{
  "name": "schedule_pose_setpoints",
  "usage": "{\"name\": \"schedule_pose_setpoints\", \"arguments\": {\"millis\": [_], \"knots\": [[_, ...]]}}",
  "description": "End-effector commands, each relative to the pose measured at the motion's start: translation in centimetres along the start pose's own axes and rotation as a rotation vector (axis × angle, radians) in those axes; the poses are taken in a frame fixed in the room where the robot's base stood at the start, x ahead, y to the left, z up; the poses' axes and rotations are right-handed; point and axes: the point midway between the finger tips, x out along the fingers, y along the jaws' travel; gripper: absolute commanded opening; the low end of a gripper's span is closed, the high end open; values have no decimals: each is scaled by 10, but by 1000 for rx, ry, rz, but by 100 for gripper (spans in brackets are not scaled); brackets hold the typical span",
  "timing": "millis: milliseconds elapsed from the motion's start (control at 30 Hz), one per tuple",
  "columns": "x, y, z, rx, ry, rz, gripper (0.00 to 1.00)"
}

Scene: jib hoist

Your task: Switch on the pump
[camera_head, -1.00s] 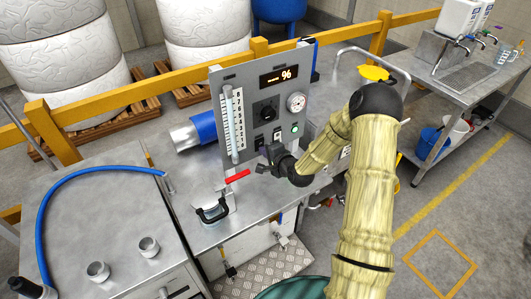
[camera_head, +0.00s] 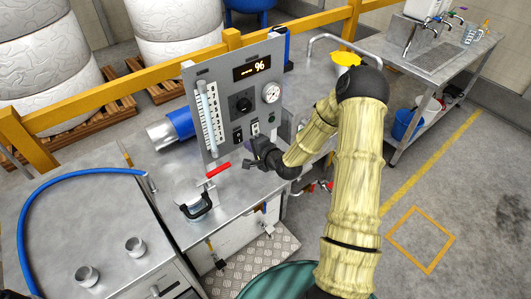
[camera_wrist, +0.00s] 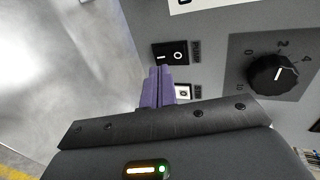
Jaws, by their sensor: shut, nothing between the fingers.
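An upright grey control panel (camera_head: 222,85) stands on the steel bench in the head view. Two small rocker switches sit low on it: a black left one (camera_head: 238,136) and a right one (camera_head: 255,128) with a pale part. In the wrist view the black switch (camera_wrist: 171,54) shows a white ring mark, and the other switch (camera_wrist: 183,91) is partly hidden by my fingers.
The panel carries a lit display (camera_head: 259,68), a black knob (camera_head: 241,103), a round gauge (camera_head: 271,93) and a dark green lamp (camera_head: 271,118). A red lever (camera_head: 217,169) and a black handle (camera_head: 198,207) lie below left. A blue hose (camera_head: 60,180) curves over the left bench.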

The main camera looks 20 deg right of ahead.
Motion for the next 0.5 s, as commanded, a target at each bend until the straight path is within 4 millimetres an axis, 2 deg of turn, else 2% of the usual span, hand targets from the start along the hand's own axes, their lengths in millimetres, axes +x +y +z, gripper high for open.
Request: {"name": "schedule_pose_setpoints", "arguments": {"millis": [300, 500], "knots": [[-63, -2, 0, -3, 1, -1, 0], [-93, -4, 0, -2, 0, -1, 0]]}}
